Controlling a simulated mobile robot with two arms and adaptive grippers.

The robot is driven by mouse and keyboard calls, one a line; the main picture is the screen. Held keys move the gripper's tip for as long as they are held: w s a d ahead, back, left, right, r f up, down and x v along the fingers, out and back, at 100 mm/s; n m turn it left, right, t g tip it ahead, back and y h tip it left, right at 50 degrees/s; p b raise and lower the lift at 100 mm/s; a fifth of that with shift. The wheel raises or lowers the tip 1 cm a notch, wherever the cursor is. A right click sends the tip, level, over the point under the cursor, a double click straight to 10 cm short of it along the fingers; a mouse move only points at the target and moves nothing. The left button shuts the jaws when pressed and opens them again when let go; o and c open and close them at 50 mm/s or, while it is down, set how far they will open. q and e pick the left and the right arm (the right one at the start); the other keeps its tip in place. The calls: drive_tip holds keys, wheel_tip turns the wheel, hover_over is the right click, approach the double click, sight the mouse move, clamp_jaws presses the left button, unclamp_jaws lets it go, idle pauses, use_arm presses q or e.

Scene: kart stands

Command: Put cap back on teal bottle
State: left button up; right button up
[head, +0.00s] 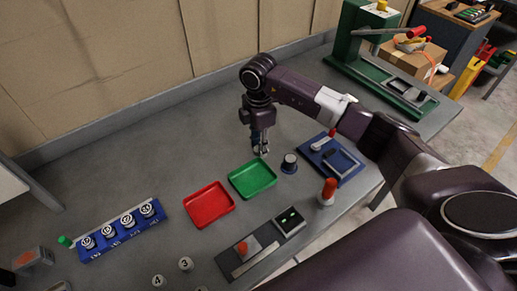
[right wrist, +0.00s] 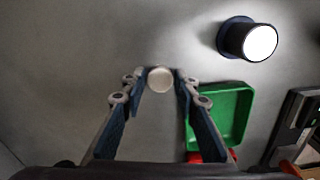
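My right gripper (head: 261,151) points down just behind the green tray. In the right wrist view a small pale round piece (right wrist: 160,79) sits between its fingertips, which close against both sides of it. I cannot tell whether this piece is a cap or the top of a bottle. No clearly teal bottle shows. A small green item (head: 65,241) is at the left end of the blue rack, too small to identify. A dark cylinder with a pale top (head: 289,163) stands right of the gripper, and also shows in the right wrist view (right wrist: 247,39). My left gripper is not in view.
A green tray (head: 270,191) and a red tray (head: 226,216) lie on the grey bench. A blue rack (head: 135,241) with several numbered white-topped pieces is at left. A blue fixture (head: 355,177) and a red-topped post (head: 328,192) stand right. Bare bench lies behind the trays.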

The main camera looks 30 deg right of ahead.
drive_tip(key=shift+c, duration=0.2)
drive_tip(key=c, duration=0.3)
drive_tip(key=shift+r, duration=0.1)
drive_tip(key=shift+r, duration=0.5)
wheel_tip(320, 180, up, 19)
drive_tip(key=b, duration=0.1)
drive_tip(key=shift+b, duration=0.4)
